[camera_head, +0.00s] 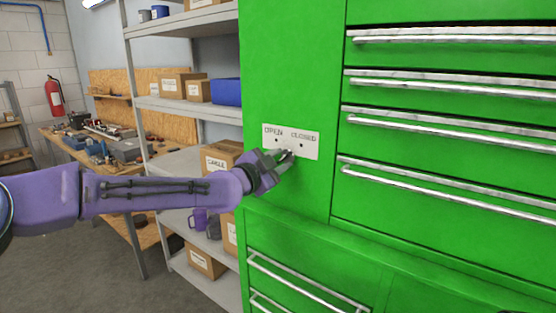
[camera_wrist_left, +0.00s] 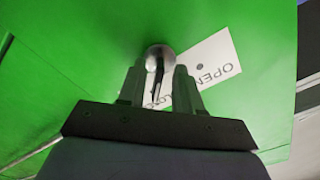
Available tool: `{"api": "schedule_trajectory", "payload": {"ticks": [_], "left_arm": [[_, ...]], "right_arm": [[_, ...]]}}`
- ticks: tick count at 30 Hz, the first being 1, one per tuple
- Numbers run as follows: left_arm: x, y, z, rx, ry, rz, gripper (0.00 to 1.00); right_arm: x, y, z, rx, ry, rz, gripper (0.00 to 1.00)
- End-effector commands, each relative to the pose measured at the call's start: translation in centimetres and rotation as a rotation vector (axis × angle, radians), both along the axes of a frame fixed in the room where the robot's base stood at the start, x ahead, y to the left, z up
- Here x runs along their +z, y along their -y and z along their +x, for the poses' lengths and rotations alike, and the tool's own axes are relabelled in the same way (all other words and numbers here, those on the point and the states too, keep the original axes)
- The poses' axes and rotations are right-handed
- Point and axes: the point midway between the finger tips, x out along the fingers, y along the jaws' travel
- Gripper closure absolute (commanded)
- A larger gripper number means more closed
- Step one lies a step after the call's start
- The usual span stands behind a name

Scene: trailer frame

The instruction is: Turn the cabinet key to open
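The green cabinet (camera_head: 292,60) bears a white plate (camera_head: 308,151) reading OPEN at left and CLOSED at right, with a dark dot under each word. My left gripper (camera_head: 285,157) is at the plate's lower edge and hides most of the lock. In the left wrist view, the round metal lock (camera_wrist_left: 158,53) with the thin, upright key (camera_wrist_left: 158,82) shows between the two fingertips (camera_wrist_left: 160,78) of my left gripper. The fingers are apart, with gaps visible beside the key, so it looks open around the key. My right gripper is out of view.
Cabinet drawers with long metal handles (camera_head: 450,125) are right of the plate, and another handle (camera_head: 305,283) is below. A grey shelf rack (camera_head: 190,105) with boxes stands left of the cabinet. A cluttered workbench (camera_head: 75,150) is farther back.

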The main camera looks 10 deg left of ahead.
Motion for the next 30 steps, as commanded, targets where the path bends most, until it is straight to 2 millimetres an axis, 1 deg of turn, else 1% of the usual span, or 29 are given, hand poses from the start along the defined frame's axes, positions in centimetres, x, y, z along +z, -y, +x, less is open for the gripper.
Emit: {"api": "schedule_trajectory", "payload": {"ticks": [1, 2, 3, 5, 17, 23, 30], "left_arm": [[0.0, 0.0, 0.0, 0.000, 0.000, 0.000, 0.66], [0.0, 0.0, 0.0, 0.000, 0.000, 0.000, 0.69], [0.0, 0.0, 0.0, 0.000, 0.000, 0.000, 0.82], [0.0, 0.0, 0.0, 0.000, 0.000, 0.000, 1.00], [-0.1, 0.0, 0.0, 0.001, -0.016, -0.038, 1.00], [-0.2, -0.1, 0.0, 0.001, -0.058, -0.141, 1.00], [-0.2, -0.1, 0.0, 0.000, -0.138, -0.336, 1.00]], "right_arm": [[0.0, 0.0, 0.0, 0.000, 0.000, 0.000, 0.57], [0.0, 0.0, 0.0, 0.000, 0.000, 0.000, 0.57], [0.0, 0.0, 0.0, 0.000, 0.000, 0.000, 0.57], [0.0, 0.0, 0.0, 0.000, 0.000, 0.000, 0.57], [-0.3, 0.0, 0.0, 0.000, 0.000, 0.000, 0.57], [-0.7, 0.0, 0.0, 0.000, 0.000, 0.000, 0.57], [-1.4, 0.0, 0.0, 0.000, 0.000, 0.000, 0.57]]}}
